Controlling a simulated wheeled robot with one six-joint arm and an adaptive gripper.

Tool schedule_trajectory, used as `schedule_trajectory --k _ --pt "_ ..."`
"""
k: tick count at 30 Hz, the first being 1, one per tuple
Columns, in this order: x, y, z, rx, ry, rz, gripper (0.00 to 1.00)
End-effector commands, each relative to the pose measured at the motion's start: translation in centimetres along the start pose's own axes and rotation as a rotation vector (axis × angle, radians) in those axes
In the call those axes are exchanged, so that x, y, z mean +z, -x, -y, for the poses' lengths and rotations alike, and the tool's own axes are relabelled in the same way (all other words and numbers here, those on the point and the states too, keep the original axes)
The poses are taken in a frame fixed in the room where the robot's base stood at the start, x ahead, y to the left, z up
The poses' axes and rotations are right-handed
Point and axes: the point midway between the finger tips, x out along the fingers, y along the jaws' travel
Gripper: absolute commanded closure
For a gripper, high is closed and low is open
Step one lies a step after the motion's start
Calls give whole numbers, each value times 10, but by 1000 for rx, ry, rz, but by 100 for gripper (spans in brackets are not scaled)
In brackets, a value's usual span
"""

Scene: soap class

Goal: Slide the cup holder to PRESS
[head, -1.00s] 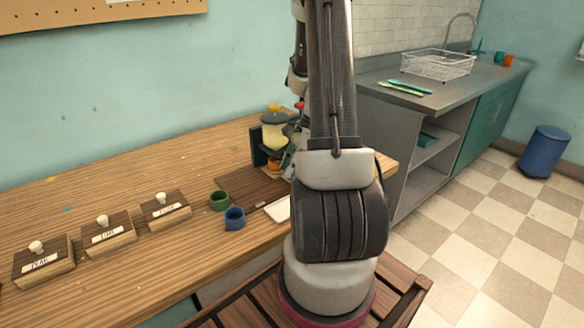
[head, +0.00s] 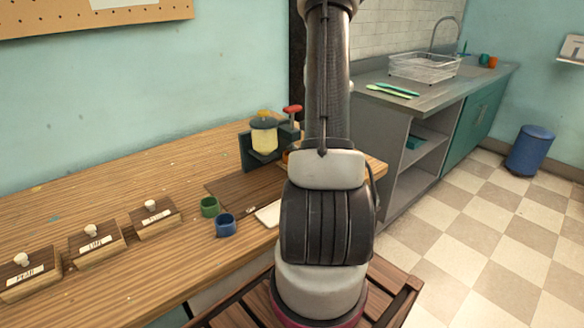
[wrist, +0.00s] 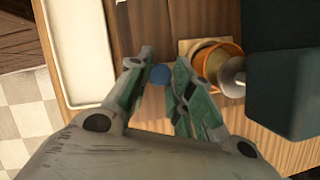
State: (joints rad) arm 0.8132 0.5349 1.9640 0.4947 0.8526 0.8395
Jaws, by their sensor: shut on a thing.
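The orange cup (wrist: 208,60) sits in the light wooden cup holder (wrist: 186,48) in the wrist view, beside a dark green block. In the head view only a sliver of orange (head: 285,157) shows at the arm's edge, below the red press handle (head: 292,110). My gripper (wrist: 160,80) is shut on a round blue knob (wrist: 160,74) left of the cup. How the knob joins the holder is hidden. The dispenser with a pale yellow jar (head: 264,140) stands left of the red handle. My arm hides the gripper in the head view.
A green cup (head: 209,207) and a blue cup (head: 226,226) stand on the table near a white tray (head: 268,214). Several labelled wooden boxes with white knobs (head: 156,220) line the table's left side. The back of the table is mostly clear.

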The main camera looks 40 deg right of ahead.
Motion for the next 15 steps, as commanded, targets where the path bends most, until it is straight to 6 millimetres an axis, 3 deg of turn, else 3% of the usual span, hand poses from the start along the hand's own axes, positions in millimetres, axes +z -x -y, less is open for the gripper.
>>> schedule_trajectory --k 3,12,13,15 --pt "-10 4 5 -3 0 0 100" --pt "-12 6 6 -5 1 -4 100" --pt "-12 6 6 -6 1 -5 74" --pt "-12 6 6 -5 2 -4 69"
